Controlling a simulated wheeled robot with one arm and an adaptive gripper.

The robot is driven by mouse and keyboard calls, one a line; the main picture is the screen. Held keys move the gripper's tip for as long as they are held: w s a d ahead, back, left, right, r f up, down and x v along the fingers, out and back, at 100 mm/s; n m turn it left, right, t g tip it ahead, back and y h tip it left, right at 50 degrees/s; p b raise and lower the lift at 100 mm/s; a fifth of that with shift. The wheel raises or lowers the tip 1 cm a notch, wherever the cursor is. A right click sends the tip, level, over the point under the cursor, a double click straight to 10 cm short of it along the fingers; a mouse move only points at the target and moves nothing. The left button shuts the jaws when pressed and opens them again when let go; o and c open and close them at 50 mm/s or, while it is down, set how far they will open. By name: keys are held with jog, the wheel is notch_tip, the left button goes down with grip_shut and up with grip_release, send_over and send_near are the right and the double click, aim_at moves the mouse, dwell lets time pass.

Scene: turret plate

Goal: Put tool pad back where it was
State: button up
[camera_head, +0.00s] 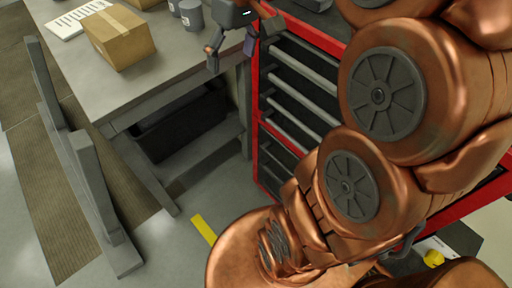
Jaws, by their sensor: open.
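I cannot make out a tool pad for certain in the head view. My gripper (243,56) is at the top centre, by the right edge of the grey workbench and the left side of the red tool cabinet. Its two fingers are spread apart and point down, with nothing seen between them. My copper arm fills the right side and hides much of the cabinet. A dark object (312,4) on top of the cabinet is cut off by the top edge, and I cannot tell what it is.
The grey workbench (150,82) carries a cardboard box (120,38), a white keyboard-like item (76,20) and grey cups (191,14). A dark bin (180,125) sits beneath. The red tool cabinet (256,100) has several drawers. Grey uprights (95,185) stand left. Yellow tape (203,229) marks open floor.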

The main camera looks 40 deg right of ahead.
jog(key=s+a+f+g, duration=0.1)
jog(key=s+a+f, duration=0.2)
jog(key=s+f, duration=0.4)
jog(key=s+a+f+m+g+h, duration=0.1)
jog(key=s+a+f, duration=0.3)
jog(key=s+f, duration=0.3)
jog(key=s, duration=0.4)
jog(key=shift+a+m, duration=0.3)
dwell(0.3)
